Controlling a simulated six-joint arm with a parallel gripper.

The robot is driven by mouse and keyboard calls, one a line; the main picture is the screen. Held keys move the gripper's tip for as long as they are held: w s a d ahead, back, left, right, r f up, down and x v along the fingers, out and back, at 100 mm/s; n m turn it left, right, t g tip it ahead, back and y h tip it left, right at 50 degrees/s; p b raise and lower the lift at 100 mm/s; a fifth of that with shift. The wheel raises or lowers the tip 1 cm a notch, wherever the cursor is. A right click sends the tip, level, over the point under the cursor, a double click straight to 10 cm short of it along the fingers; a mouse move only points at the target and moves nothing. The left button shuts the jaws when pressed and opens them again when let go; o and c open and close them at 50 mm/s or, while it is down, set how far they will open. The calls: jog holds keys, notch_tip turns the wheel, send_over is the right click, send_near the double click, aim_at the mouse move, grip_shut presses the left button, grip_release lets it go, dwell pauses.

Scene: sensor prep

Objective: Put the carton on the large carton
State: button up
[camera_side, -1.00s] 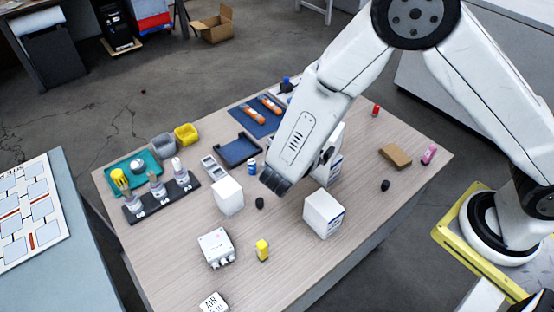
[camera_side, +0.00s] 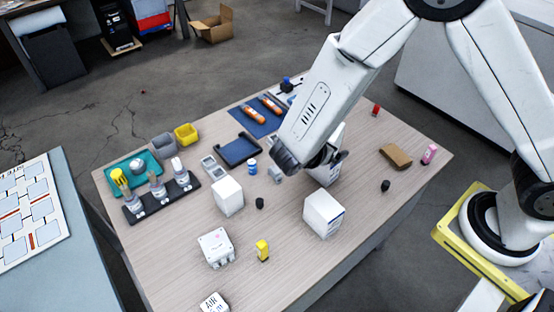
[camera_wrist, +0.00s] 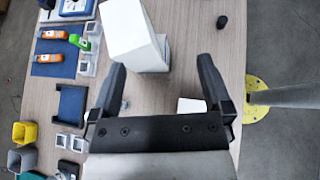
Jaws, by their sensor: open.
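Three white cartons show in the side view. One (camera_side: 323,214) stands near the front edge, a smaller-looking one (camera_side: 228,196) stands to its left, and a tall one (camera_side: 329,172) stands behind, partly hidden by my arm. The tall one looks largest; I cannot be sure which carton the task names. My gripper (camera_wrist: 162,65) is open, with no carton held between its fingers. My fingertips are mostly hidden in the side view.
A brown block (camera_side: 396,155), a pink bottle (camera_side: 429,154) and a black cap (camera_side: 385,186) lie to the right. A white connector box (camera_side: 216,246) and a yellow item (camera_side: 262,250) are in front. A black rack (camera_side: 162,197) holds bottles at left.

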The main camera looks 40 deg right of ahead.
jog(key=s+d+r+m+y, duration=0.2)
jog(key=m+y, duration=0.3)
jog(key=m, duration=0.4)
jog(key=s+d+r+m+y, duration=0.3)
jog(key=s+r+m+y, duration=0.1)
jog(key=m, duration=0.6)
jog(key=shift+s+r+m+y, duration=0.25)
jog(key=shift+s+y, duration=0.35)
jog(key=shift+y, duration=0.6)
